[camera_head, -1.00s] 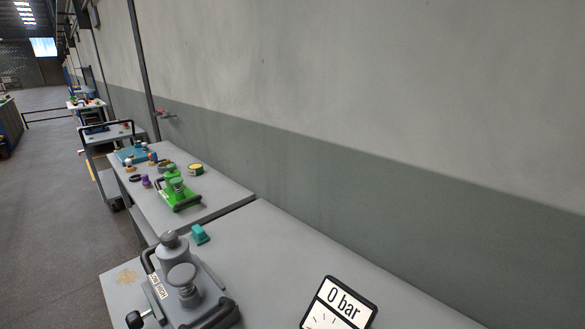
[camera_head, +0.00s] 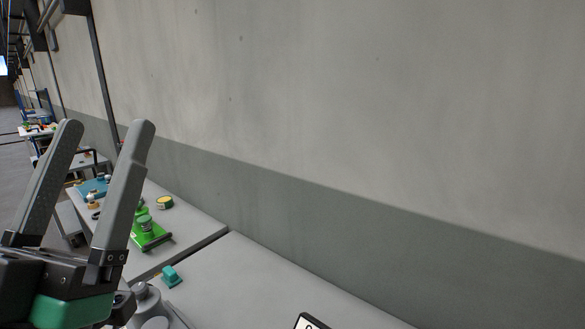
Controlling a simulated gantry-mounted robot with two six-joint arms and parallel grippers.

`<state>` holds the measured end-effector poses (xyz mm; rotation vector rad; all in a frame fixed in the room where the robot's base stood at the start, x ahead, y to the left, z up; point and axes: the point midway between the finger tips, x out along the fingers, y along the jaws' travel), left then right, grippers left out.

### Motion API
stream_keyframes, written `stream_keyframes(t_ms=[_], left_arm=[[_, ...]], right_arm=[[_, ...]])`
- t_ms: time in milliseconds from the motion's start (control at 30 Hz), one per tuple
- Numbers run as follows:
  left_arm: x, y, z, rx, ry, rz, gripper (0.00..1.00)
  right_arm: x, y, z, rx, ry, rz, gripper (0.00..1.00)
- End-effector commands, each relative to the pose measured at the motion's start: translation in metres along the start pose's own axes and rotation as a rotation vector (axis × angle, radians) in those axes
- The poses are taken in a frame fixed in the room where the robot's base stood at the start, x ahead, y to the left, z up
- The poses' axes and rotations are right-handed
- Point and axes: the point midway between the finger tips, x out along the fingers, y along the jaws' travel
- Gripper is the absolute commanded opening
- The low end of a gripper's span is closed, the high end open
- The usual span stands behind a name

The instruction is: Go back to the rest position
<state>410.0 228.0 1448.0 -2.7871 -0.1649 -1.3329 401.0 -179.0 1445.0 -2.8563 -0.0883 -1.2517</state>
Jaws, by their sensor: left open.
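My left gripper (camera_head: 107,128) is raised at the left of the head view, with its two grey fingers pointing up. The fingers stand apart with nothing between them, so it is open and empty. It covers part of the tables behind it. My right gripper is not in view.
A wall (camera_head: 350,120) runs along the right.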

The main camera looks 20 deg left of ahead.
Motion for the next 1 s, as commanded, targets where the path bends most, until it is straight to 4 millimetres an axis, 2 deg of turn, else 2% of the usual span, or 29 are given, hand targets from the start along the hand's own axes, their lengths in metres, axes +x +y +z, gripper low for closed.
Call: stream_keyframes(t_ms=[33, 67, 100, 133, 367, 700, 800, 900, 1000], left_arm=[[-0.002, 0.028, -0.012, -0.079, -0.023, 0.065, 0.83], [-0.005, 0.044, -0.017, -0.122, -0.043, 0.107, 0.83], [0.004, 0.054, -0.028, -0.148, -0.061, 0.138, 0.83], [0.020, 0.050, -0.037, -0.139, -0.062, 0.128, 0.83], [0.092, 0.049, -0.093, -0.133, -0.065, 0.123, 0.83], [0.225, 0.049, -0.199, -0.131, -0.066, 0.121, 0.83], [0.258, 0.049, -0.226, -0.131, -0.066, 0.120, 0.83], [0.280, 0.049, -0.243, -0.131, -0.067, 0.120, 0.83], [0.289, 0.049, -0.251, -0.131, -0.067, 0.120, 0.83]], right_arm=[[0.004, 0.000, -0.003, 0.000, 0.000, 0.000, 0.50], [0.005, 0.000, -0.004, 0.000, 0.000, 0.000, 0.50], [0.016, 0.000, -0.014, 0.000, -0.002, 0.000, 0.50], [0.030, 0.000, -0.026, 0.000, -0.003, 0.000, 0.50], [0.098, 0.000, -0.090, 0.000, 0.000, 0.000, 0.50], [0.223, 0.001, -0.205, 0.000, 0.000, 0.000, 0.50], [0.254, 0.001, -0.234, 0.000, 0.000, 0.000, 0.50], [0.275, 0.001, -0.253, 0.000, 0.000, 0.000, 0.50], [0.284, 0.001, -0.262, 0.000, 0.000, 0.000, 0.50]])
